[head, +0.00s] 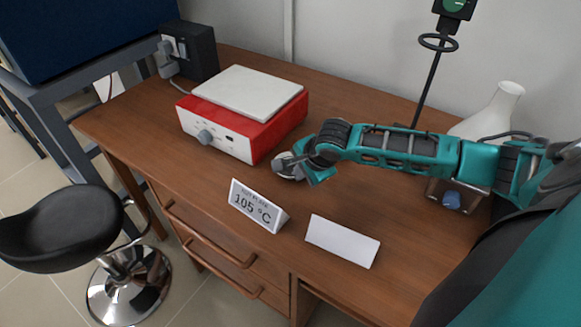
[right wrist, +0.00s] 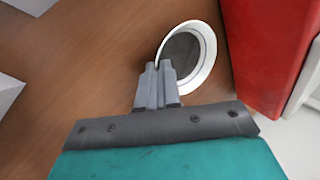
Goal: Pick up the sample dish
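The sample dish (right wrist: 208,50) is a round white dish with a dark grey inside, seen from above in the right wrist view. It is on the wooden desk next to the red side of the box-shaped device. My right gripper (right wrist: 158,66) is at the dish's near left rim, its two grey fingers close together with the rim between the tips. In the head view my right gripper (head: 298,165) reaches in from the right, and the dish (head: 284,165) shows only partly beside it. I cannot tell whether the dish is lifted. My left gripper is not in view.
A red and white hotplate device (head: 217,138) stands just behind and left of the gripper. A "105 °C" sign (head: 257,207) and a blank white sign (head: 342,241) stand in front. A white flask (head: 493,112) and a stand are at the back right. A black stool (head: 60,228) is at left.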

